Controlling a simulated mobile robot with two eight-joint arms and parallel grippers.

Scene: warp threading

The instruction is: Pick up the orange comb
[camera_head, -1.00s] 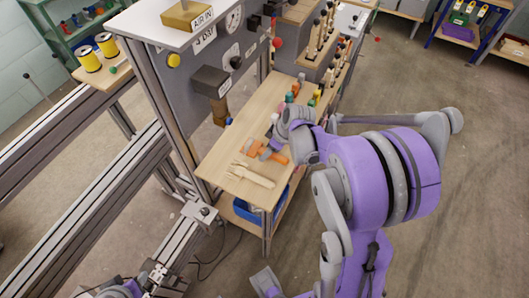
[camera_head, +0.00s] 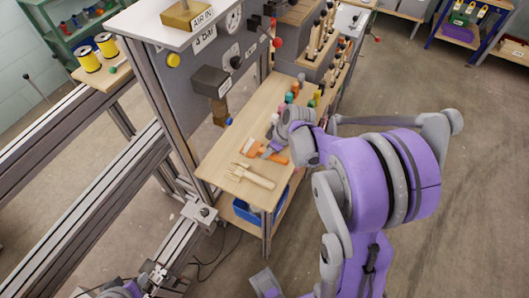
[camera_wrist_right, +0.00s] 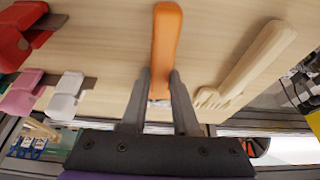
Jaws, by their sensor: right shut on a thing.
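The orange comb (camera_head: 251,148) is at the work table's near part, partly covered by my right gripper (camera_head: 267,153) in the head view. In the right wrist view its orange handle (camera_wrist_right: 166,45) runs between the two fingertips of my right gripper (camera_wrist_right: 160,84), which is shut on it. The far end of the comb is hidden there. I cannot tell whether the comb still touches the table. My left gripper cannot be made out; only a bit of purple arm shows at the bottom left.
A pale wooden fork-shaped tool (camera_head: 250,175) lies close beside the comb. The wooden table (camera_head: 222,158) also bears several coloured-handled tools farther back, with red and pink ones in the wrist view. A grey machine panel (camera_head: 185,85) stands at the left. A blue bin (camera_head: 246,212) is below.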

